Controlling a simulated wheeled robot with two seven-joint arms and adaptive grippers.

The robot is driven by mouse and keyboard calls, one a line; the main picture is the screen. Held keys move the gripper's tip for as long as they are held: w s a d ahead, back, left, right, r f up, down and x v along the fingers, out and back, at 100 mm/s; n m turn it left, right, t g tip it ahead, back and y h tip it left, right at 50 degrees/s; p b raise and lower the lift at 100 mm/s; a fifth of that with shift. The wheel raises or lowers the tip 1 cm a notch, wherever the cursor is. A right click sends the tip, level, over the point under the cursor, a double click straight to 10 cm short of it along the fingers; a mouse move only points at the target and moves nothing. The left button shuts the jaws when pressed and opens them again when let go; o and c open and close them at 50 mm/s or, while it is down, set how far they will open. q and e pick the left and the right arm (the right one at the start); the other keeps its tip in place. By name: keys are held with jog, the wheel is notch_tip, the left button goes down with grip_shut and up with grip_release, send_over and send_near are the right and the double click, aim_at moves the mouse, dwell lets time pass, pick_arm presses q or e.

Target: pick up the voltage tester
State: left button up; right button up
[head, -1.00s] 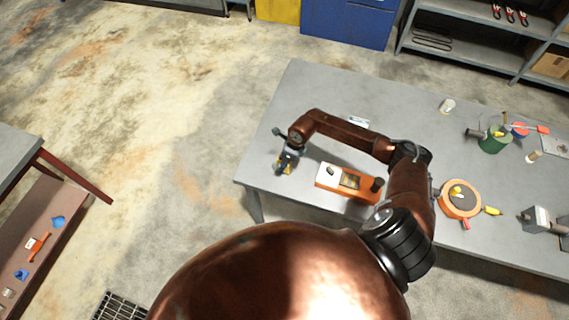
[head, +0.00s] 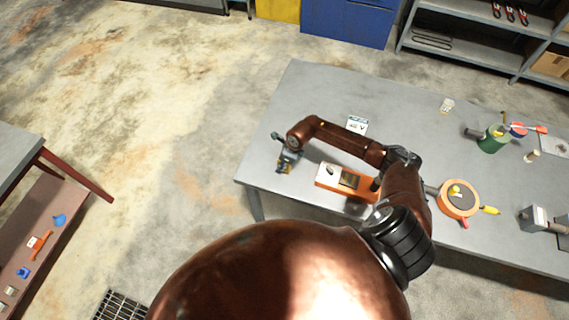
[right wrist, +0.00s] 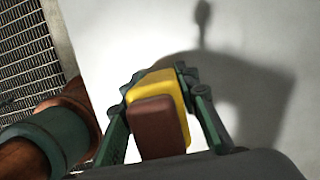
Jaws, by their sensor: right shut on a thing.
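My right gripper (head: 286,163) is over the left end of the grey table (head: 300,95). In the right wrist view its fingers (right wrist: 165,100) are shut on a yellow thing with a brown-red face, which I take to be the voltage tester (right wrist: 172,82). The fingers stand on both sides of it and hide part of its edges. A dark shadow falls on the pale surface behind it. In the head view the held thing is small and mostly hidden by the gripper. My left gripper is not in view.
Right of the gripper lies an orange case with a white panel (head: 328,171). A small white card (head: 357,124) lies behind my forearm. The table's left edge is close by.

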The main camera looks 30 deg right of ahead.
grip_shut()
jog(key=shift+r, duration=0.2)
